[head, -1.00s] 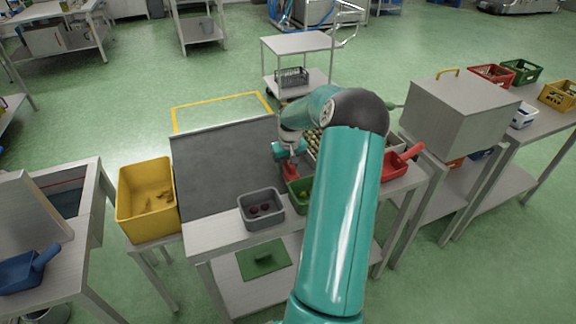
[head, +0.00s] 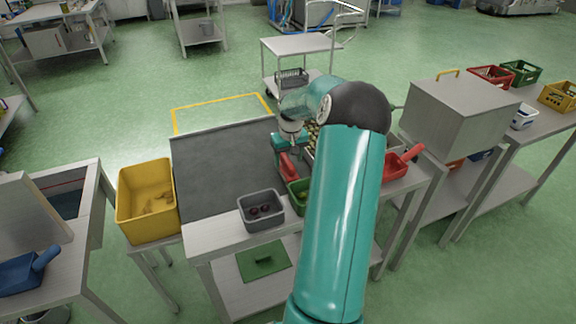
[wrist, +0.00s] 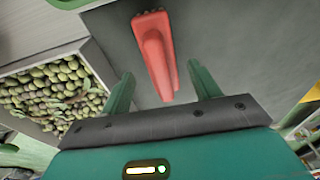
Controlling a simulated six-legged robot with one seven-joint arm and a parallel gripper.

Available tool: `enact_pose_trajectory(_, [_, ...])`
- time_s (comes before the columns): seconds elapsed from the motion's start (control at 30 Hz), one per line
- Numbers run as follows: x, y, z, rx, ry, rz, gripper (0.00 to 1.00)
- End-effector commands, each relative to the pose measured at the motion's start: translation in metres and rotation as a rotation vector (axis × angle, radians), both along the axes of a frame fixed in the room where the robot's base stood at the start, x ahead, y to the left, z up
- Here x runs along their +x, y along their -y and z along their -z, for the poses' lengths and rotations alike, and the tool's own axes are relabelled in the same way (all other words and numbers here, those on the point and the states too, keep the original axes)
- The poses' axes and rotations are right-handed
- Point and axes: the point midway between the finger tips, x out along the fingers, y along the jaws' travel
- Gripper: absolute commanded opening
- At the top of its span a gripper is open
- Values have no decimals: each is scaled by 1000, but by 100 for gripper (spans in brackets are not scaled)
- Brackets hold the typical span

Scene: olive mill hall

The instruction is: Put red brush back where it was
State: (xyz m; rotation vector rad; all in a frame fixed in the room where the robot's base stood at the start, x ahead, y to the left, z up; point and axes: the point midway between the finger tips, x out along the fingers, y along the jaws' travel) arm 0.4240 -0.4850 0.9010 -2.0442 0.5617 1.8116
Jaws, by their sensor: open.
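The red brush (wrist: 156,48) lies on a dark grey surface in the wrist view, its handle pointing down toward my gripper. My gripper (wrist: 160,82) is open, one finger on each side of the handle's line, with clear gaps and nothing held. In the head view the brush (head: 288,168) shows just below my gripper (head: 288,150), at the right edge of the dark grey sloping panel (head: 222,172). My arm hides part of the table there. I cannot tell the exact height of my fingers above the brush.
A tray of olives (wrist: 60,90) lies left of the brush in the wrist view. In the head view, a grey bin (head: 262,211), a green bin (head: 298,192) and a red scoop (head: 404,163) share the table. A yellow crate (head: 146,200) stands left.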

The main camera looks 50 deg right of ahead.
Motion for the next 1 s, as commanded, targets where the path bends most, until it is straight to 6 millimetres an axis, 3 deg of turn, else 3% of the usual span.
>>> enact_pose_trajectory(0.1, [-3,-1,-29,-5,1,0,62])
enact_pose_trajectory(0.3, [-6,-4,-63,-2,0,0,62])
enact_pose_trajectory(0.7, [-4,-11,-80,-5,-2,-9,62])
enact_pose_trajectory(0.77, [1,-24,-87,-16,-5,-26,62])
enact_pose_trajectory(0.87, [15,-61,-108,-48,-11,-72,62])
enact_pose_trajectory(1.0, [30,-137,-145,-106,-11,-152,62])
